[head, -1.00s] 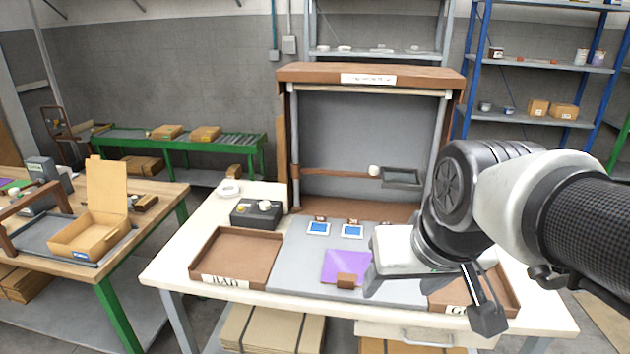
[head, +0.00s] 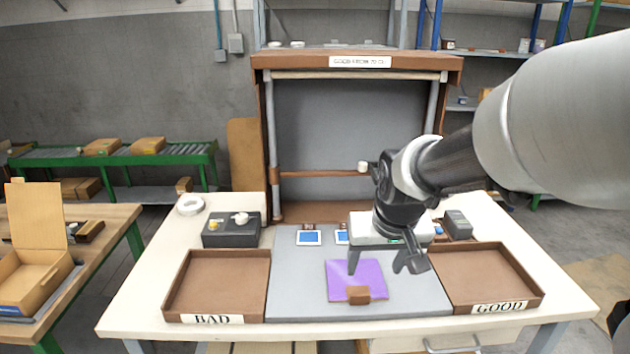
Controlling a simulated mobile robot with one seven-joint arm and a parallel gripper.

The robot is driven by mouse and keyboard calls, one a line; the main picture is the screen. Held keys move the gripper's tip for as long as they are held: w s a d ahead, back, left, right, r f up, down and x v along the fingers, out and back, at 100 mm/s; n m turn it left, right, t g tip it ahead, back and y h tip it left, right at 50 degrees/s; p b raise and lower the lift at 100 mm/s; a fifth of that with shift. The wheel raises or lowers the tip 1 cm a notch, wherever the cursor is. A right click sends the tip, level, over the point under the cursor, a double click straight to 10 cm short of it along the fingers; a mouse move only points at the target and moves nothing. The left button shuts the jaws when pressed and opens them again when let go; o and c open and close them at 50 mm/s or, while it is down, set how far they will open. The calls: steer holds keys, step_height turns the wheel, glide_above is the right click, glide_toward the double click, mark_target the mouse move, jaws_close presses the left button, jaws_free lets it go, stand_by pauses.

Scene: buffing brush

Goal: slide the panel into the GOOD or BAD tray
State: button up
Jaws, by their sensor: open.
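The purple panel (head: 340,281) lies flat on the grey mat (head: 300,297) in the middle of the table. A small brown block (head: 358,295) sits at its front edge. My gripper (head: 382,268) is open and empty, pointing down over the panel's right part; whether the fingers touch it I cannot tell. The brown BAD tray (head: 215,284) is left of the mat and the GOOD tray (head: 484,277) is right of it. Both trays are empty.
Two small blue-screened displays (head: 308,238) stand behind the panel, one partly hidden by my gripper. A dark control box (head: 231,230) is at the back left. A brown-framed booth (head: 268,140) stands at the table's back. The mat between panel and trays is clear.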

steer(key=shift+w+a+f, duration=0.1)
steer(key=shift+w+f, duration=0.35)
steer(key=shift+w, duration=0.1)
steer(key=shift+f, duration=0.1)
steer(key=b, duration=0.4)
glide_toward(360, 297)
steer(key=x, duration=0.9)
steer(key=c, duration=1.2)
